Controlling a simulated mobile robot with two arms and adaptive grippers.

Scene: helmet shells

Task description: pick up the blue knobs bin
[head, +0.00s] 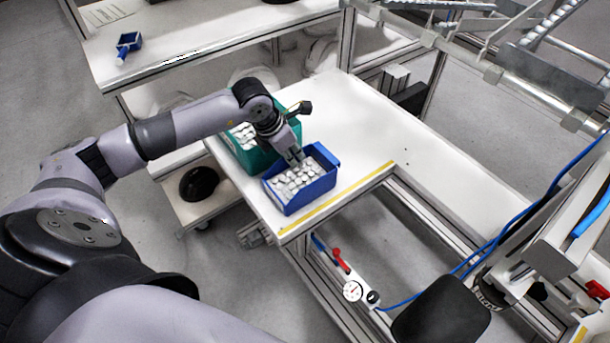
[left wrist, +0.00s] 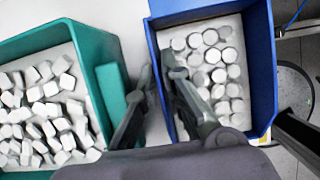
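The blue knobs bin (head: 318,191) stands on the white table near its front edge, filled with pale round knobs. In the left wrist view the blue bin (left wrist: 262,62) is right of centre. My left gripper (head: 298,160) reaches down over the bin's side facing the green bin. In the left wrist view my left gripper (left wrist: 157,68) has one finger inside the blue bin and one outside, with the tips close together on its wall. The bin looks level and at the table surface; its underside is hidden. My right gripper does not show.
A green bin (head: 247,158) of pale angular pieces stands close beside the blue bin; it also shows in the left wrist view (left wrist: 110,85). The white table (head: 370,115) is clear behind and to the right. A small blue scoop-like object (head: 128,44) lies on another table.

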